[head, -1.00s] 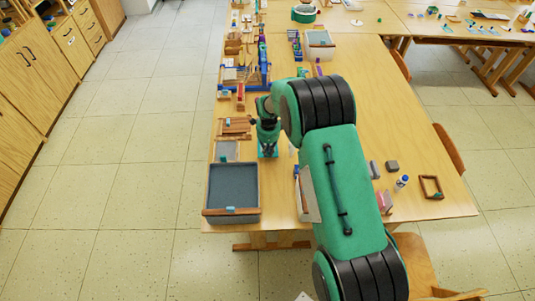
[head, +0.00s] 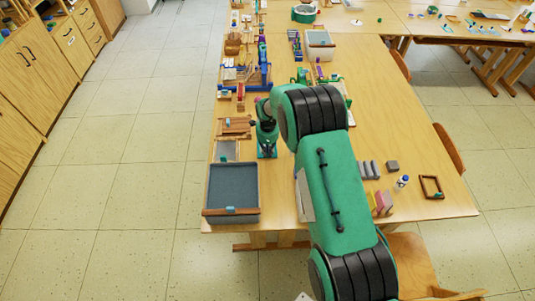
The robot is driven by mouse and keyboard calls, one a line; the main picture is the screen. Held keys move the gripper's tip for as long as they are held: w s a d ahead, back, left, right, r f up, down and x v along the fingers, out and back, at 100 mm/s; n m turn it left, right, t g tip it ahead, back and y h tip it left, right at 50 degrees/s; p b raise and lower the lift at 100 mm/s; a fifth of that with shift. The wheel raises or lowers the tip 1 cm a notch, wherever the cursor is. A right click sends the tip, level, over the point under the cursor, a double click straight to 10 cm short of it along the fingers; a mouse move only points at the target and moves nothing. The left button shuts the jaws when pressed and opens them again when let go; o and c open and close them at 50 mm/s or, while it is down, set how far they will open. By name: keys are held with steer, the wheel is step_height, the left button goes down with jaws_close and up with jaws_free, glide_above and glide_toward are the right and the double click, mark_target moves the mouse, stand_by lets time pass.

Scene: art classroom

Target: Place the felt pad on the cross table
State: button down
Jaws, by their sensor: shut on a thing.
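My gripper (head: 267,148) is low over the left side of the long wooden table (head: 325,225), just beyond the grey tray. It is shut on a small teal-blue piece (head: 267,154), which looks like the felt pad; the fingers hide most of it. Whether it touches the tabletop I cannot tell. The cross table (head: 405,22) appears to be the wooden table running off to the right at the far end. It has small items on it and bare wood between them. My gripper is well away from it.
A deep grey tray (head: 233,186) stands at the near left corner. A blue rack (head: 264,76) and a pale bin (head: 320,44) stand farther back. Chairs (head: 448,147) flank the table.

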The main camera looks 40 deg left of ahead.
steer(key=shift+f, duration=0.35)
steer(key=shift+f, duration=0.1)
steer(key=c, duration=1.8)
jaws_free()
step_height(320, 180, up, 12)
